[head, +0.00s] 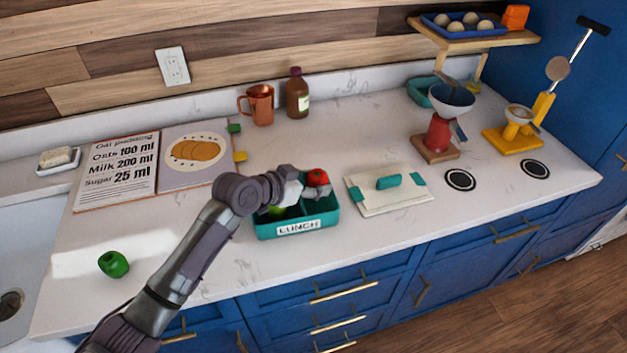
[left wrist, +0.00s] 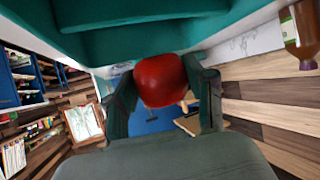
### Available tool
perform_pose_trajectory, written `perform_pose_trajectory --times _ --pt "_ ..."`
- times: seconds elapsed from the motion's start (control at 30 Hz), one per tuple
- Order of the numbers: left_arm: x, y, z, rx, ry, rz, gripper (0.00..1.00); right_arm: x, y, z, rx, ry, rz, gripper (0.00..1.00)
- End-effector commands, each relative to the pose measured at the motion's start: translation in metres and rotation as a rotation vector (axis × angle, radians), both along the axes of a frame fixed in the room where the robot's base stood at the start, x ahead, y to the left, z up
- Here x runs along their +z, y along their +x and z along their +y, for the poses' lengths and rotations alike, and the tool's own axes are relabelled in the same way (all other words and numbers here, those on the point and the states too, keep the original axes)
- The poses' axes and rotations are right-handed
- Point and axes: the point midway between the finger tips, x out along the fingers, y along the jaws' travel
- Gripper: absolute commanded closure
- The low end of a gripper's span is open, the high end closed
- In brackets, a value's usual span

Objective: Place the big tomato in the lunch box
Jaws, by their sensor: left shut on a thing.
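The big red tomato (head: 317,178) shows at the tip of my left gripper (head: 304,186), over the back right part of the lunch box. The left wrist view shows the tomato (left wrist: 160,80) between the two fingers of my left gripper (left wrist: 163,92), which is shut on it. The teal lunch box (head: 298,227), labelled LUNCH, stands open on the counter. Its wall fills the top of the left wrist view (left wrist: 150,40). Something green (head: 280,212) lies in its left part, partly hidden by my gripper. Whether the tomato touches the box, I cannot tell. My right gripper is out of view.
A pale lid-like panel with teal fittings (head: 400,202) lies right of the box. A green pepper (head: 113,264) lies at the left front. A recipe book (head: 118,172), copper mug (head: 260,104) and brown bottle (head: 297,94) stand behind. A red scale (head: 438,137) is further right.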

Motion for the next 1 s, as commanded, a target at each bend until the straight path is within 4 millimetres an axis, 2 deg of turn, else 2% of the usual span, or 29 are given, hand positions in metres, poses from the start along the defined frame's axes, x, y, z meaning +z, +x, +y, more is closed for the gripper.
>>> perform_pose_trajectory --times 0.8,0.83,0.97,1.0 --pt "-0.016 0.000 0.000 0.000 0.000 -0.001 0.82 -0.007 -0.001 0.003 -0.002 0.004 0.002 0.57" --pt "-0.016 0.000 0.000 0.000 0.001 -0.001 0.43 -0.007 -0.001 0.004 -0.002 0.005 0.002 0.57" --pt "-0.016 0.000 0.000 0.000 0.000 -0.001 0.21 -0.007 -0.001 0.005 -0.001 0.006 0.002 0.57" --pt "-0.016 0.000 0.000 0.000 0.000 -0.001 0.21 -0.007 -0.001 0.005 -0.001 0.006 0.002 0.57"
